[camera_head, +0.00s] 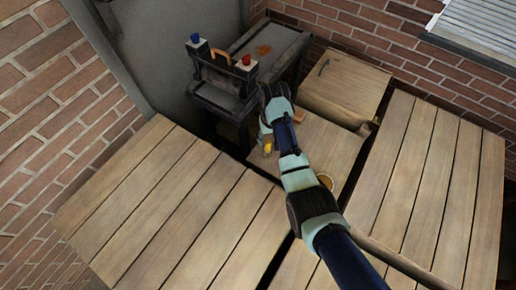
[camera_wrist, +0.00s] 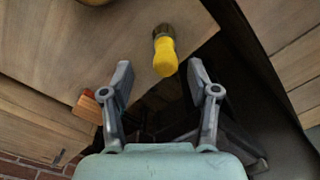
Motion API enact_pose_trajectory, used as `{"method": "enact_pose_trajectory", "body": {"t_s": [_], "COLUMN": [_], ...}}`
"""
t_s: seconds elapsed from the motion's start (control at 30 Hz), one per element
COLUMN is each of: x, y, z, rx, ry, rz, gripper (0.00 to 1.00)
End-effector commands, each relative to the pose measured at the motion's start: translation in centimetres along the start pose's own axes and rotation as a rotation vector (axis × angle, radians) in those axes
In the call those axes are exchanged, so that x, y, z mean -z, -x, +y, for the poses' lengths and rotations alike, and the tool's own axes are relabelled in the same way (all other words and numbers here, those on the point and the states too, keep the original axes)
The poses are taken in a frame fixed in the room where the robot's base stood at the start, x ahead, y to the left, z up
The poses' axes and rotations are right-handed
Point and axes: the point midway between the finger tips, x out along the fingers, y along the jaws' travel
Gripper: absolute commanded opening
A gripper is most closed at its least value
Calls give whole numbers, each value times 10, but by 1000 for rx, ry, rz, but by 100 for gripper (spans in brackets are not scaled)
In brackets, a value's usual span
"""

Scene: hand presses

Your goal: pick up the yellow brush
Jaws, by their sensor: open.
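The yellow brush (camera_wrist: 165,57) lies on a wooden surface in the wrist view, its yellow handle toward me and its dark end (camera_wrist: 163,31) pointing away. In the head view it shows as a small yellow patch (camera_head: 267,146) beside my arm, partly hidden. My gripper (camera_wrist: 161,71) is open, with the handle's near end between and slightly beyond the fingertips. I see no contact; the height gap is hard to judge. In the head view the wrist end (camera_head: 266,128) is over the low wooden surface, and its fingers are hard to make out.
A dark press (camera_head: 222,72) with red and blue knobs stands behind to the left. A wooden cabinet (camera_head: 345,85) stands behind to the right. An orange-brown block (camera_wrist: 87,108) lies left of my gripper. The plank tabletops (camera_head: 150,205) are clear.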

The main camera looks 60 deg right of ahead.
Motion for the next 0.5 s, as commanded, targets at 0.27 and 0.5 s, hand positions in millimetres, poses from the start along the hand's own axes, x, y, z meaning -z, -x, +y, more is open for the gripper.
{"method": "enact_pose_trajectory", "body": {"t_s": [0.27, 0.5], "x": [-1, -3], "y": [-24, -67], "z": [-2, -4], "rx": [0, 0], "ry": [2, 2], "rz": [0, -2], "gripper": [60, 60]}}
